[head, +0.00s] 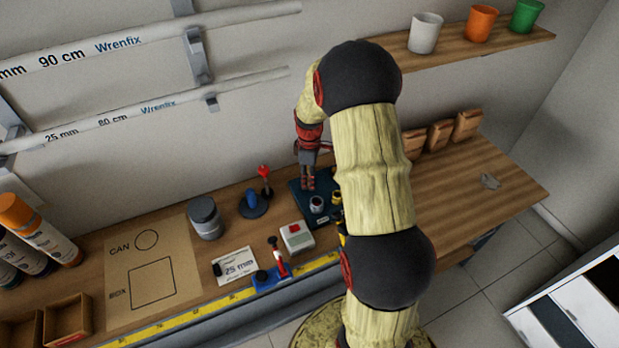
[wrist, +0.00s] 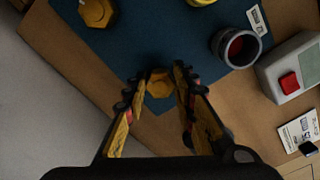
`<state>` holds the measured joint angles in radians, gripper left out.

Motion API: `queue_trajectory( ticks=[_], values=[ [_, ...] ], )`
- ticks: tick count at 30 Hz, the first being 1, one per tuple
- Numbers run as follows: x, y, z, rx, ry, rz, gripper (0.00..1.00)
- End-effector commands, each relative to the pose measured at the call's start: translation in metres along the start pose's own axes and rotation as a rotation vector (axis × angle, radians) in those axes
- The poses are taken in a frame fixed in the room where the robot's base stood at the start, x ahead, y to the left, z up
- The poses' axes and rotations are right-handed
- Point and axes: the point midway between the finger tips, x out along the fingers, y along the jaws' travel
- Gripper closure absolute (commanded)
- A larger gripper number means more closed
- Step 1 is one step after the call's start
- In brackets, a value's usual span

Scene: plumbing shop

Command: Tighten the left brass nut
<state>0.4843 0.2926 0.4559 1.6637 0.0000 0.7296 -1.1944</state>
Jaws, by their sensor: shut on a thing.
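In the wrist view, a six-sided brass nut (wrist: 160,86) sits between the two fingertips of my gripper (wrist: 156,79), near the edge of the dark blue mat (wrist: 165,40). My gripper is shut on this nut, which looks like the left one. A second brass nut (wrist: 97,12) shows at the top left of the wrist view, apart from my gripper. In the head view, my gripper (head: 308,181) points down over the dark mat (head: 299,197); the held nut is hidden there. Whether the nut is seated on a thread cannot be seen.
A grey cup-like fitting (wrist: 236,46) stands close by on the mat, with a red-button box (wrist: 291,80) beside the mat. A red-topped lever (head: 265,178), a blue-handled item (head: 252,203) and a grey can (head: 205,217) stand left of the mat.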

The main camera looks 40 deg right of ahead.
Motion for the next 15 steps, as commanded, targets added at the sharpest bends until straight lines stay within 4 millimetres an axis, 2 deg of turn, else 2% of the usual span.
queue_trajectory(
  ticks=[15],
  values=[
    [-0.0021, -0.0027, -0.0009, 0.453, 0.000, 0.001, 0.99]
  ],
)
